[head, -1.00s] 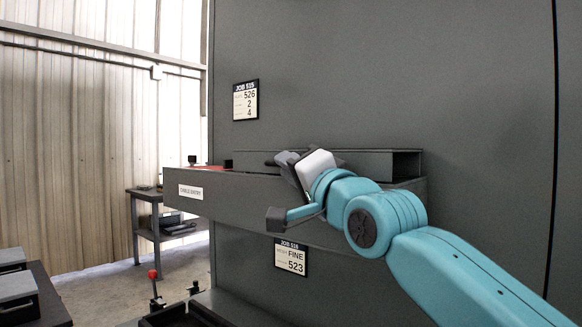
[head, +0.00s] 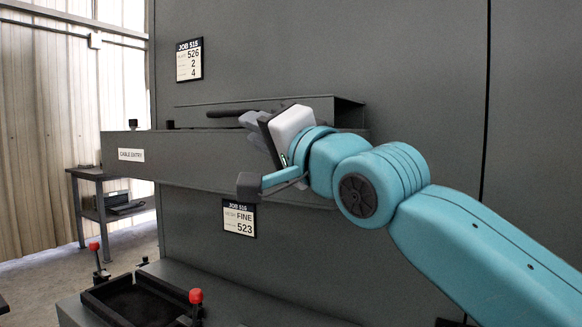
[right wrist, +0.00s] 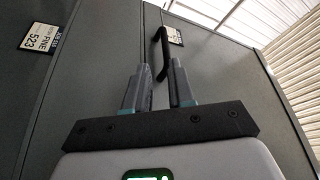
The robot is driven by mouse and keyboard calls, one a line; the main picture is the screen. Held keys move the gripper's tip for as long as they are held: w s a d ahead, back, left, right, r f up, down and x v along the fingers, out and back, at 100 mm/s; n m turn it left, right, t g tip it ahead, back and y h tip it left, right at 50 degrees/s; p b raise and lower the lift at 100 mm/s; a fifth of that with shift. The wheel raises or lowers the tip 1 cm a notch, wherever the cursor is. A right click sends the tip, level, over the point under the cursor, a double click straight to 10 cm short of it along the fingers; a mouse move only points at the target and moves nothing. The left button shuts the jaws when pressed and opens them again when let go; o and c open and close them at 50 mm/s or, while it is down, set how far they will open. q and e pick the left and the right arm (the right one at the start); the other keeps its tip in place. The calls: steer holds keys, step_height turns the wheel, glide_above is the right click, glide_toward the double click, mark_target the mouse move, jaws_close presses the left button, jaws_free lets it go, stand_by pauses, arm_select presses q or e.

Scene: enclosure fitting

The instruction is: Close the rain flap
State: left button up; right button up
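The rain flap (head: 333,104) looks like the dark grey sheet over the top of the long cable entry box (head: 195,160) on the enclosure wall. Its exact angle is hard to tell. A black bar handle (head: 228,113) sticks out to the left of my right gripper (head: 250,125). In the right wrist view the handle (right wrist: 161,45) runs in between the two fingers of my right gripper (right wrist: 158,75). The fingers stand apart, with visible gaps beside the bar. I cannot tell whether either one touches it. My left gripper is not in view.
The enclosure wall (head: 400,60) stands close behind the box. A black tray (head: 135,300) and red-knobbed levers (head: 195,297) sit low in front. A small table (head: 92,190) stands farther back at the left. A job placard (head: 239,218) hangs under the box.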

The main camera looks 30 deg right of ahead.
steer(key=b+v, duration=0.2)
steer(key=v, duration=0.7)
steer(key=shift+a, duration=0.15)
